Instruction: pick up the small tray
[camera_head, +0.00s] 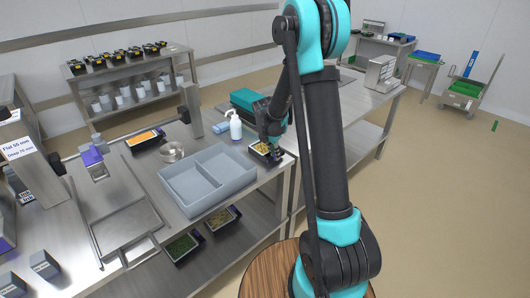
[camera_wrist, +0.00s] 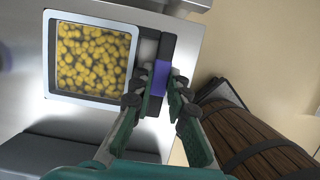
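A small tray (camera_wrist: 48,60) with a pale rim shows in the wrist view, filled with round yellow pieces. A dark strip with a purple block (camera_wrist: 160,78) is along its right side. My gripper (camera_wrist: 159,84) has one fingertip on each side of the purple block. I cannot tell whether the fingers press on it. In the head view the small tray (camera_head: 262,149) is at the table's right edge, partly hidden by my gripper (camera_head: 268,138).
A grey two-compartment bin (camera_head: 207,180) stands left of the tray. A white pump bottle (camera_head: 236,126), a metal bowl (camera_head: 171,152) and a teal box (camera_head: 245,101) are nearby. A wooden barrel-like object (camera_wrist: 245,140) is below right in the wrist view. More trays (camera_head: 182,246) lie on the lower shelf.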

